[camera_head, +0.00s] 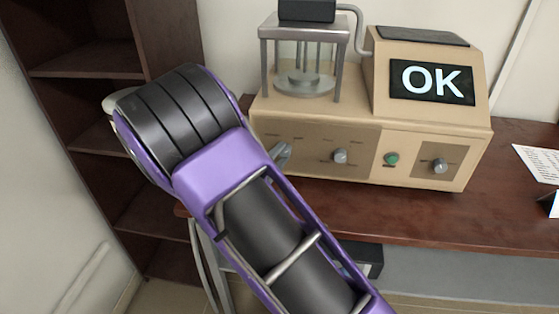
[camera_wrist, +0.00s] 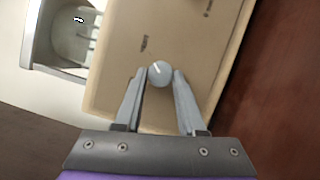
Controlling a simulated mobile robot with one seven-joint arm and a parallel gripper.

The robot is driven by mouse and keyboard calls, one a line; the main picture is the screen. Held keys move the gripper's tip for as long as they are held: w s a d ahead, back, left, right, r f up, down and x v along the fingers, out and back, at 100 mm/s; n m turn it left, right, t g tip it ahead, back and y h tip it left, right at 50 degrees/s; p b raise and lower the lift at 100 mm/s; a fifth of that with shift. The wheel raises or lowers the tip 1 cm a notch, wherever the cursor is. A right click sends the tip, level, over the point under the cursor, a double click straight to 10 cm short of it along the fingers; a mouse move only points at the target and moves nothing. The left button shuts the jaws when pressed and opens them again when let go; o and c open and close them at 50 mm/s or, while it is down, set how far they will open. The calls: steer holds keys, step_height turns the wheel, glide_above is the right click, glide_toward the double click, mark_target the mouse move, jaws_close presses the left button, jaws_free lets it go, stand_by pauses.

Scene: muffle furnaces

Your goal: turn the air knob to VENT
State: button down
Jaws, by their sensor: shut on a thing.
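The tan furnace unit (camera_head: 365,125) stands on a wooden bench, with a row of controls along its front. In the wrist view, a round grey-blue knob (camera_wrist: 160,74), which I take to be the air knob, sits between my fingertips. My gripper (camera_wrist: 159,78) is shut on this knob, one finger on each side.
Right of my gripper are another knob (camera_head: 340,156), a green button (camera_head: 392,159) and a far-right knob (camera_head: 440,166). A lit screen (camera_head: 432,82) reads OK. A glass chamber (camera_head: 305,65) stands on the unit's left. A dark shelf (camera_head: 90,60) is at the left.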

steer(key=shift+m, duration=0.4)
steer(key=c, duration=0.5)
jaws_free()
steer(key=v, duration=1.7)
steer(key=shift+s+r+b, duration=0.15)
steer(key=shift+r+b, duration=0.1)
steer(key=shift+b, duration=0.1)
steer(key=shift+a, duration=0.15)
